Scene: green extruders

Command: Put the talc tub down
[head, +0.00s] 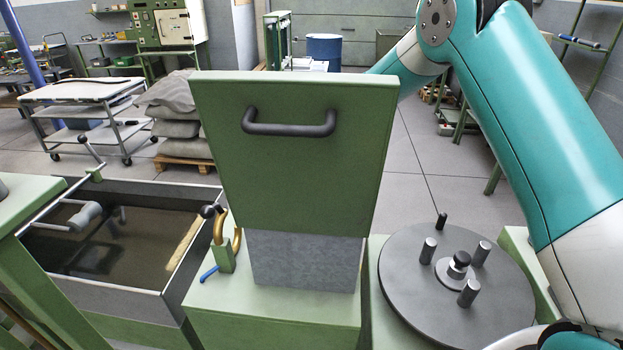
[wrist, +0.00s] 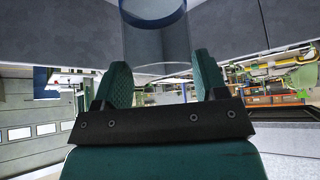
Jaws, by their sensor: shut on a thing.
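My gripper (wrist: 163,80) shows in the wrist view, with one green finger on each side of a clear, grey-looking tub that I take to be the talc tub (wrist: 155,45). The gripper is shut on it. A blue round part of the tub shows at the top edge of the wrist view, and the picture cuts it off there. The tub's contents and what is under it cannot be made out. In the head view neither the gripper nor the tub shows; my arm passes behind a green upright panel with a black handle (head: 289,129).
A dark round plate with several pegs (head: 408,291) lies at the right front. A water-filled trough (head: 170,297) is at the left. A white trolley (head: 85,92), sacks on a pallet (head: 176,128) and a blue drum (head: 324,50) stand farther back. Open floor lies between.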

